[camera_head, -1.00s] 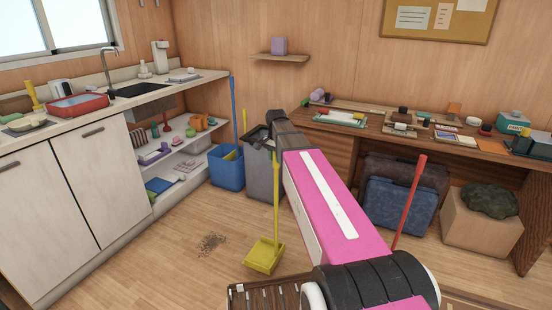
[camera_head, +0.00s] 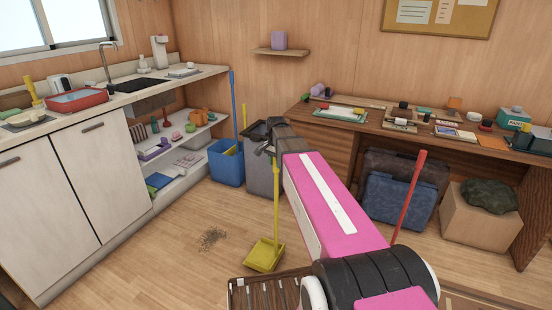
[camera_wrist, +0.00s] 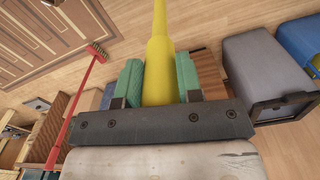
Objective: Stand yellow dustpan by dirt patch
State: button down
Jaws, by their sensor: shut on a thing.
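The yellow dustpan (camera_head: 264,255) is upright, its long handle rising to my gripper (camera_head: 268,148). In the wrist view my gripper (camera_wrist: 160,80) has its green finger pads on either side of the yellow handle (camera_wrist: 158,50), shut on it. The pan is at or very near floor level; I cannot tell if it touches. The dark dirt patch (camera_head: 212,239) lies on the floor just left of the pan, with a small gap of bare floor between them. Part of the handle's top is hidden by my gripper.
A blue bin (camera_head: 225,168) and a grey bin (camera_head: 262,178) stand behind the dustpan. A brown slatted thing (camera_head: 262,292) lies in front of it. A red-handled tool (camera_head: 410,195) leans at right by the desk. Floor left of the dirt patch is clear.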

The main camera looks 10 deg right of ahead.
jog(key=shift+f, duration=0.95)
dwell(0.5)
jog(key=c, duration=0.7)
grip_release()
notch_tip(320, 180, up, 11)
jog(key=shift+f, duration=0.1)
